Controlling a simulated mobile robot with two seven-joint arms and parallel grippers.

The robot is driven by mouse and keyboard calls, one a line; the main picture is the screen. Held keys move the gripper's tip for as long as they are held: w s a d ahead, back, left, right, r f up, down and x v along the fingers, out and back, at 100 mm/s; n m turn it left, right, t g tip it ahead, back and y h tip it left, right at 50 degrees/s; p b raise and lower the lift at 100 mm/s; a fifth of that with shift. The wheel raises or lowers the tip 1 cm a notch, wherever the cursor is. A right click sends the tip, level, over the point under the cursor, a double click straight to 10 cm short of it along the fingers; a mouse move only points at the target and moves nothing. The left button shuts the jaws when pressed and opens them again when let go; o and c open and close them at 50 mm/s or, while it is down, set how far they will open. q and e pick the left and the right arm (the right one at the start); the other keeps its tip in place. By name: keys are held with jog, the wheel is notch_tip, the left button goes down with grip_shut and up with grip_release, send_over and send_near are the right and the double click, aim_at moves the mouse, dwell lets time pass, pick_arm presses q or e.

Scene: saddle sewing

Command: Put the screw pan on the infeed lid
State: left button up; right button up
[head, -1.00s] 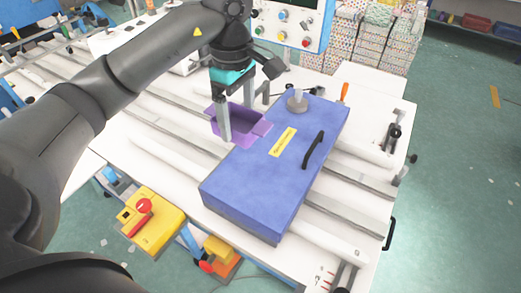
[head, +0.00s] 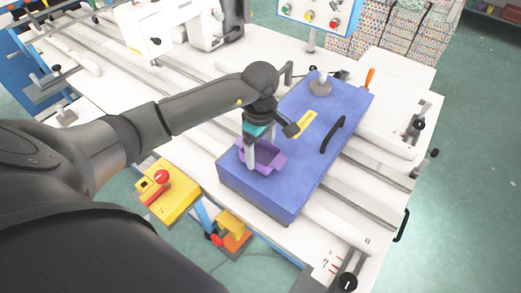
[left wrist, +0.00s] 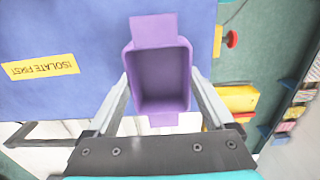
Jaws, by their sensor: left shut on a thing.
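The screw pan is a small purple open tray (head: 270,157) with flat tabs at its ends; it looks empty in the left wrist view (left wrist: 160,82). My left gripper (head: 262,156) is shut on the pan, one finger on each side of it, as the left wrist view also shows (left wrist: 162,95). The infeed lid is a large blue box-like cover (head: 315,140) with a black handle and a yellow label; it also shows in the left wrist view (left wrist: 60,95). The pan is over the lid's near left end. I cannot tell whether it touches the lid. My right gripper is out of view.
A grey round knob (head: 320,86) and an orange-handled tool (head: 369,78) are at the lid's far end. The black handle (head: 332,134) stands up from the lid's right side. The lid's middle is clear.

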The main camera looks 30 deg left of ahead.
aim_at(261, 159)
pick_arm(q)
jog(key=shift+f, duration=0.35)
jog(key=shift+f, duration=0.2)
jog(key=o, duration=1.1)
jog(key=shift+r, duration=0.15)
notch_tip(261, 159, up, 12)
jog(key=shift+r+b, duration=0.1)
jog(key=shift+b, duration=0.35)
